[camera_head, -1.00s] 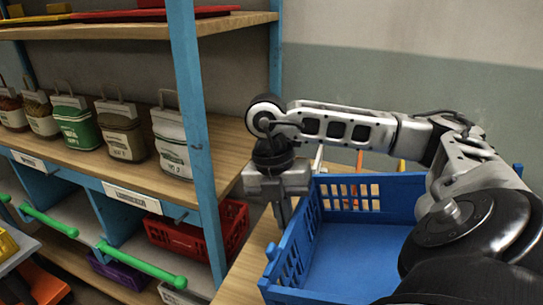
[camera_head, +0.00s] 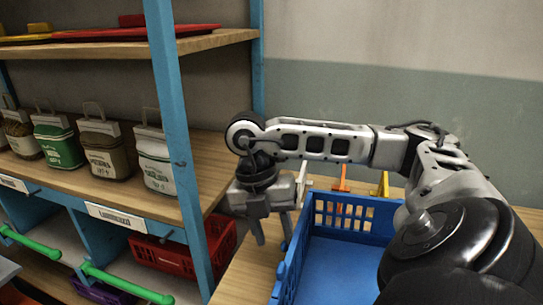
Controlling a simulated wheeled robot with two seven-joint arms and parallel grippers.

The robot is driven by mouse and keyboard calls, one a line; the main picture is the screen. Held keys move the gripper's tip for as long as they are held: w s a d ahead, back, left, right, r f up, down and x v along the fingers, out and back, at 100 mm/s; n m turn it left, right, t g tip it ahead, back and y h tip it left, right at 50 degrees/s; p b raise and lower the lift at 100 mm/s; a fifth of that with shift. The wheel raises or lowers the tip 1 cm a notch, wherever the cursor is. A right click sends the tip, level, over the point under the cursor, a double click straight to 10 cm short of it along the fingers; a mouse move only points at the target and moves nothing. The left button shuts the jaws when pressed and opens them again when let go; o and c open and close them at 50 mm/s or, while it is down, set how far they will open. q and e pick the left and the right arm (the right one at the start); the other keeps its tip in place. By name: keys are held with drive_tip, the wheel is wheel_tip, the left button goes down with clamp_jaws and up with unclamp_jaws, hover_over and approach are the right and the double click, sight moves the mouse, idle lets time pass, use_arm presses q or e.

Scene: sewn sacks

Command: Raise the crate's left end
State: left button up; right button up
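The blue crate (camera_head: 345,262) stands on a wooden tabletop (camera_head: 248,273) at the lower middle right. Its far wall has square openings, and its inside looks empty where it shows. My arm hides its right part, and its near end is cut off by the picture's edge. My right gripper (camera_head: 272,236) points down by the crate's far left corner. Its two fingers are apart, with the right one close to the crate's left wall. I cannot tell whether it touches. My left gripper is not in view.
A blue-framed shelf (camera_head: 180,160) with several labelled sacks (camera_head: 155,160) stands at left, its post near the table. A red basket (camera_head: 190,250) sits low behind the post. Orange (camera_head: 342,182) and yellow (camera_head: 383,184) uprights show behind the crate.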

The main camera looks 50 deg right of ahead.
drive_tip(key=shift+s+a+f, duration=0.1)
drive_tip(key=shift+a+f, duration=0.05)
drive_tip(key=shift+f, duration=0.35)
drive_tip(key=shift+s+a+f, duration=0.1)
drive_tip(key=shift+f, duration=0.35)
drive_tip(key=p+v, duration=0.1)
drive_tip(key=v, duration=1.6)
drive_tip(key=shift+d+r, duration=0.3)
drive_tip(key=shift+r, duration=0.15)
